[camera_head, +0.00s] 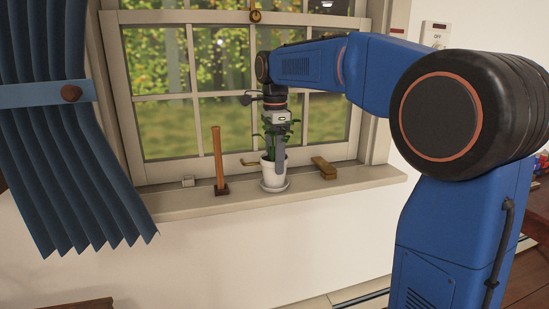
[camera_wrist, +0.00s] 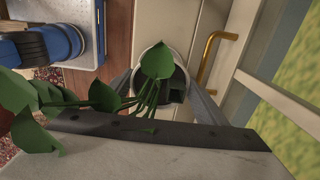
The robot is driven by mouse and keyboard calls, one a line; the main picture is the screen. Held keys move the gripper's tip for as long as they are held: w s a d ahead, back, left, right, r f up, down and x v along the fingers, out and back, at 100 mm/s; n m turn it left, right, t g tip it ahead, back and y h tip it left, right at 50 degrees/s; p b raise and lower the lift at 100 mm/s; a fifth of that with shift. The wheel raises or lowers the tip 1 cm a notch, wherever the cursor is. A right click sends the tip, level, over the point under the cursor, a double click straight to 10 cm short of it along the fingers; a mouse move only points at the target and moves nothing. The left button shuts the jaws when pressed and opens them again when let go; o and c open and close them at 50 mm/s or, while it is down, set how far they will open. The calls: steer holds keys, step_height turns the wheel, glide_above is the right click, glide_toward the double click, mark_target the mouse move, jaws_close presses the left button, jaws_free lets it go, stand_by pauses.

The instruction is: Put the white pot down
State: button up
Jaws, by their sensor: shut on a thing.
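The white pot (camera_head: 272,175) holds a green leafy plant and sits upright at a white saucer (camera_head: 274,188) on the window sill. I cannot tell whether its base fully rests there. My gripper (camera_head: 278,160) reaches down from above and is shut on the pot, with a finger along its side. In the wrist view the pot's rim (camera_wrist: 160,55) shows between the two grey fingers. The plant's leaves (camera_wrist: 157,62) and stems cover part of the pot's opening.
The window is close behind; a blue curtain (camera_head: 60,130) hangs left.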

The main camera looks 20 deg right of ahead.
steer(key=shift+f, duration=0.1)
steer(key=o, duration=1.7)
step_height(320, 180, up, 12)
steer(key=shift+s, duration=0.1)
